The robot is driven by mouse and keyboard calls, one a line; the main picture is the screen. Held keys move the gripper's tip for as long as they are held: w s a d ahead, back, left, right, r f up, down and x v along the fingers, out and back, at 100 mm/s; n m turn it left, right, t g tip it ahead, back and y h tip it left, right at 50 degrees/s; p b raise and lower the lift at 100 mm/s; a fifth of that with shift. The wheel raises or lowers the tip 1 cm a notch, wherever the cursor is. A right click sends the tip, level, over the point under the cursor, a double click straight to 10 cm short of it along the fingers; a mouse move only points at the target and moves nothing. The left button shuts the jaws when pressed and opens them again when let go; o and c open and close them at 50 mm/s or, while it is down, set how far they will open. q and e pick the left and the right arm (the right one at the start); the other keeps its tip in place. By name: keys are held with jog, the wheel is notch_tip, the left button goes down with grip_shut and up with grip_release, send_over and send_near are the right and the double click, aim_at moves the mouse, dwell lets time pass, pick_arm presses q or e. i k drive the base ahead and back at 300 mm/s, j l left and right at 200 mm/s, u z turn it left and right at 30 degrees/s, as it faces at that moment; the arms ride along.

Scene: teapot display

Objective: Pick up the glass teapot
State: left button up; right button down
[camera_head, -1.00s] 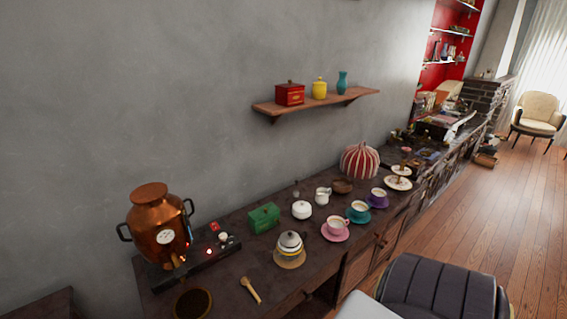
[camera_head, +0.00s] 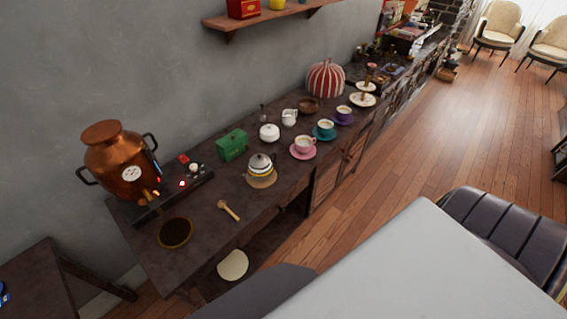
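A small round teapot (camera_head: 261,168) with a pale lid and a yellowish band sits on a round tan mat (camera_head: 262,181) near the front edge of the dark counter (camera_head: 200,238). It is the likely glass teapot, but it is too small to tell whether it is glass. It stands upright, with nothing touching it from above. Neither of my grippers is in view.
A copper samovar (camera_head: 115,160) stands left on the counter. A green box (camera_head: 232,145), white pot (camera_head: 269,132) and pink cup (camera_head: 305,145) surround the teapot. A wooden scoop (camera_head: 229,211) lies in front. A dark padded seat (camera_head: 510,230) is at right.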

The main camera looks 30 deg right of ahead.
aim_at(260, 175)
jog(key=z, duration=0.85)
